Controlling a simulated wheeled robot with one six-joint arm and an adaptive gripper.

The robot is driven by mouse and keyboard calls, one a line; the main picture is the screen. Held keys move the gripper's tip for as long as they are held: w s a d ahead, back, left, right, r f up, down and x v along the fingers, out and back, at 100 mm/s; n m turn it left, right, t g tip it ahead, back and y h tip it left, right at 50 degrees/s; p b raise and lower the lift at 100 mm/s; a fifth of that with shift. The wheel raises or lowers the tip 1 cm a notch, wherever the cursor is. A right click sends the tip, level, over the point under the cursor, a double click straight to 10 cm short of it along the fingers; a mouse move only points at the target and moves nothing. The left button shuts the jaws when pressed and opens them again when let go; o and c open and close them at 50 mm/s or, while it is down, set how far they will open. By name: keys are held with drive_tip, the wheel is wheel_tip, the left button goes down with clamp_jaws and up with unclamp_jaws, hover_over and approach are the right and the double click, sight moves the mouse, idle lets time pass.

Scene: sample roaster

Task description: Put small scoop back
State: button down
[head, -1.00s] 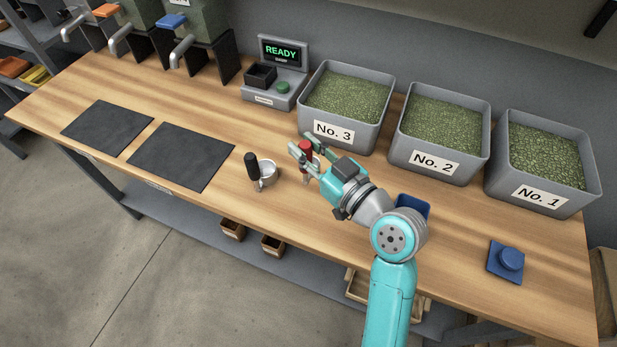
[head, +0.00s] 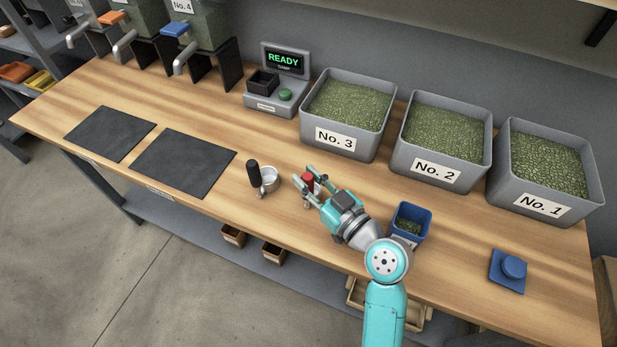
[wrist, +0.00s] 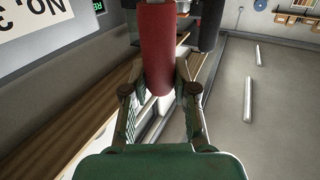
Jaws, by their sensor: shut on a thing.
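My gripper (head: 308,186) is shut on the red handle of the small scoop (head: 308,180), just right of a larger scoop. In the wrist view the red handle (wrist: 156,50) stands upright between the fingers. The scoop's bowl is mostly hidden behind the fingers, and I cannot tell whether it touches the table. The larger scoop (head: 268,180), with a black handle and a metal cup, stands on the wooden table to the left of my gripper.
Bins No. 3 (head: 334,139), No. 2 (head: 437,172) and No. 1 (head: 542,207) line the back. A blue container (head: 411,222) with green beans and a blue lid (head: 509,270) stand to the right. Black mats (head: 183,162) lie left. A scale (head: 276,85) reads READY.

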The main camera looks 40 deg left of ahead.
drive_tip(key=c, duration=0.9)
unclamp_jaws()
drive_tip(key=shift+r, duration=0.1)
drive_tip(key=v, duration=1.2)
